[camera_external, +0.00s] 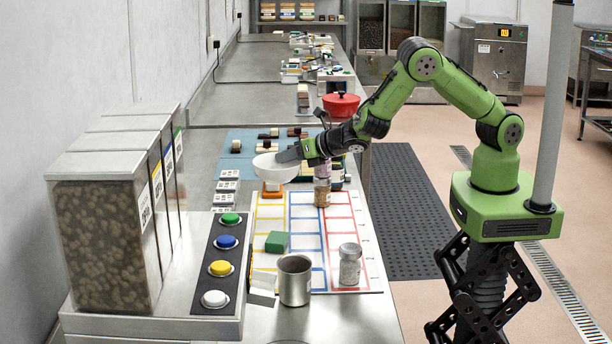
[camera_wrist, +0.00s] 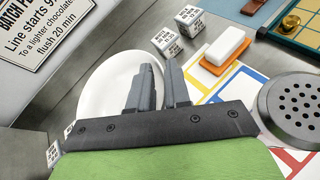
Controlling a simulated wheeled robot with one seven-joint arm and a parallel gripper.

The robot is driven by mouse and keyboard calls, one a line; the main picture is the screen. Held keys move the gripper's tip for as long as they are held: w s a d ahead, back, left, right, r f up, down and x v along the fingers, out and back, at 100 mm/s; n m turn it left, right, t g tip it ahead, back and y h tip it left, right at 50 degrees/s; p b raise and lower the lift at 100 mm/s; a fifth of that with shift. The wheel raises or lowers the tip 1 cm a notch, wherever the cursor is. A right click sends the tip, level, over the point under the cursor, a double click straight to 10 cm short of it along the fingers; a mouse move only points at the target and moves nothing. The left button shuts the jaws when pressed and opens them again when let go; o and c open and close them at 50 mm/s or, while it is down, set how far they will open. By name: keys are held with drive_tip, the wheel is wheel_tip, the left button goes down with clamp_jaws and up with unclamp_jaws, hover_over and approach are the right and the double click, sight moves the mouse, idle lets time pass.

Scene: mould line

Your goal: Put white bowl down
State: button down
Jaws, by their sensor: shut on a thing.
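The white bowl (camera_external: 275,170) is in the air over the far left part of the bench, near the coloured grid board (camera_external: 262,222). My gripper (camera_external: 287,155) is shut on the bowl's right rim in the external view. In the wrist view the bowl (camera_wrist: 100,85) lies beyond and left of my gripper (camera_wrist: 162,80), whose fingers cover part of it. The bowl looks roughly level. I see nothing in it.
A white block on an orange base (camera_wrist: 222,52) is right of the bowl in the wrist view. A perforated-lid shaker (camera_wrist: 297,105) stands close at right. White labelled cubes (camera_wrist: 188,20) lie beyond.

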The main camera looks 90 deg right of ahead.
wheel_tip(320, 180, down, 12)
drive_tip(key=shift+w+r+b, duration=0.1)
drive_tip(key=shift+r+b, duration=0.1)
drive_tip(key=shift+b, duration=0.4)
drive_tip(key=shift+f, duration=0.1)
drive_tip(key=c, duration=1.1)
unclamp_jaws()
drive_tip(key=shift+f, duration=0.1)
drive_tip(key=shift+a+r, duration=0.15)
drive_tip(key=shift+r, duration=0.15)
drive_tip(key=b+v, duration=0.1)
drive_tip(key=v, duration=1.1)
drive_tip(key=shift+f, duration=0.15)
